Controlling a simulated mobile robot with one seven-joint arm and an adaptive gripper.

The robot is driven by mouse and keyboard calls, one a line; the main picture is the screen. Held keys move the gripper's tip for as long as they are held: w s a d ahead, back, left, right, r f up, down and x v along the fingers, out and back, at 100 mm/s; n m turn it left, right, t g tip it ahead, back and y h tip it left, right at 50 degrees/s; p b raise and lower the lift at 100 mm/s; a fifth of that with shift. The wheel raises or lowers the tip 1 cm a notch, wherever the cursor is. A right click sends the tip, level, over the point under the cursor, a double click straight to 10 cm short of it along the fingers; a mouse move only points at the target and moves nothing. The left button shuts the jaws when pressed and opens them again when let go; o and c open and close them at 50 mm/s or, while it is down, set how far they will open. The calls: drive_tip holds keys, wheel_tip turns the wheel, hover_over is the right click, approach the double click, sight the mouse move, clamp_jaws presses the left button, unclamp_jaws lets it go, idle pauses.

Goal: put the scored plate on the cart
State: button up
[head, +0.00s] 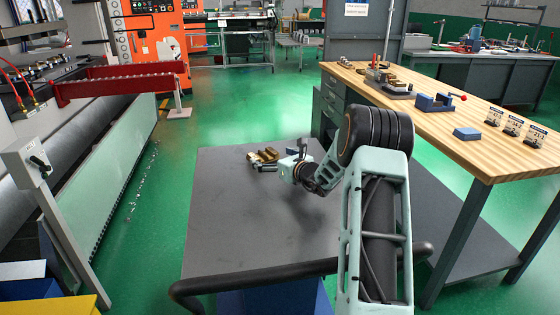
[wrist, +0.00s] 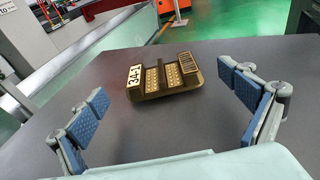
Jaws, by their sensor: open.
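A brass-coloured plate-like piece (wrist: 165,76) with raised ribs, dotted panels, a finely grooved right end and a white number label lies on the dark grey top of the cart (head: 225,215). It looks like the scored plate. In the head view the brass piece (head: 262,156) shows on the cart's far part, just beyond my gripper (head: 284,168). In the wrist view my gripper (wrist: 162,88) is open, with blue-padded fingers wide apart to the left and right of the piece. Neither finger touches it. Nothing is between the pads.
A wooden workbench (head: 440,100) stands at the right, with metal parts, a blue vise-like tool (head: 440,101), a blue block (head: 467,133) and several number cards (head: 514,127). The cart has a black handle (head: 260,270) at its near edge. Most of its top is bare.

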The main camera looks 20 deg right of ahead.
drive_tip(key=v, duration=0.6)
drive_tip(key=shift+s, duration=0.1)
idle(0.3)
